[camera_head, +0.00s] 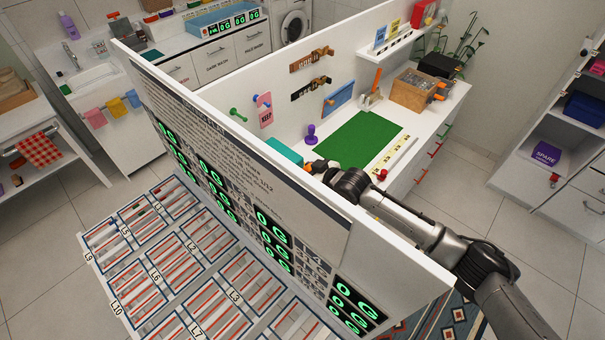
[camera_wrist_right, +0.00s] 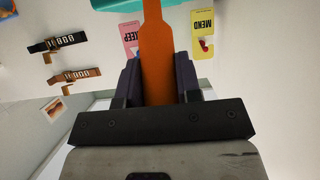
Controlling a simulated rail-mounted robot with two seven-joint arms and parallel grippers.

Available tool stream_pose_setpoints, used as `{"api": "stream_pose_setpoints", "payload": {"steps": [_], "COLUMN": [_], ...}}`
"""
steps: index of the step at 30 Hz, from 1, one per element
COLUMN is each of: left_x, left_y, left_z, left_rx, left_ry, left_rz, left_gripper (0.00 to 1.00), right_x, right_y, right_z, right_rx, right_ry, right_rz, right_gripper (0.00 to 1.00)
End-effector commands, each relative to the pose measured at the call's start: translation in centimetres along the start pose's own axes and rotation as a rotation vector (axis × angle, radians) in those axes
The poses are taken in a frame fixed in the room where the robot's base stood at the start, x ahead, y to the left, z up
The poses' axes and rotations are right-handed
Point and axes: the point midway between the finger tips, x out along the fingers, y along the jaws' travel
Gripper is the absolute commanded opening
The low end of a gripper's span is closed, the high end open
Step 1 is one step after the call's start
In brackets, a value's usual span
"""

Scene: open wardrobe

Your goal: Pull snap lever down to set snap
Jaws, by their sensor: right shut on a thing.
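An orange lever (camera_wrist_right: 157,40) runs down the middle of the right wrist view. The two dark fingers of my right gripper (camera_wrist_right: 160,82) are shut on its sides. A teal body (camera_wrist_right: 140,5) shows at the lever's far end, cut off by the top edge. In the head view a teal box (camera_head: 284,152) sits at the near edge of the white bench, partly hidden by the tall panel. My right gripper (camera_head: 314,166) is beside it, with its fingertips and the lever hidden or too small to tell. My left gripper is not in view.
The tall printed panel (camera_head: 230,165) stands between the camera and the bench. A green mat (camera_head: 358,139), a purple stamp (camera_head: 311,134), a wooden box (camera_head: 411,93) and an upright orange-handled tool (camera_head: 375,85) are on the bench. Tags hang on the wall, one pink (camera_head: 265,117).

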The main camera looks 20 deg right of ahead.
Motion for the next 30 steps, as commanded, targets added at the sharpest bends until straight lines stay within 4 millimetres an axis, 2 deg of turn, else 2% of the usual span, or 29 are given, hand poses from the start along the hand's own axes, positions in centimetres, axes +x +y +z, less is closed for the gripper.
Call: {"api": "stream_pose_setpoints", "payload": {"steps": [14,24,30], "left_x": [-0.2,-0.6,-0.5], "left_y": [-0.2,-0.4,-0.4], "left_z": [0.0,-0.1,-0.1], "left_rx": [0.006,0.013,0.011], "left_ry": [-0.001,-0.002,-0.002], "left_rz": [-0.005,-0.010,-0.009], "left_gripper": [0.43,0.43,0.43], "right_x": [-0.4,-1.2,-1.2], "right_y": [0.1,0.0,0.1], "right_z": [1.0,2.8,3.0], "right_rx": [0.001,0.002,0.002], "right_ry": [-0.011,-0.015,-0.016], "right_rz": [0.001,0.001,0.002], "right_gripper": [0.15,0.15,0.15]}}
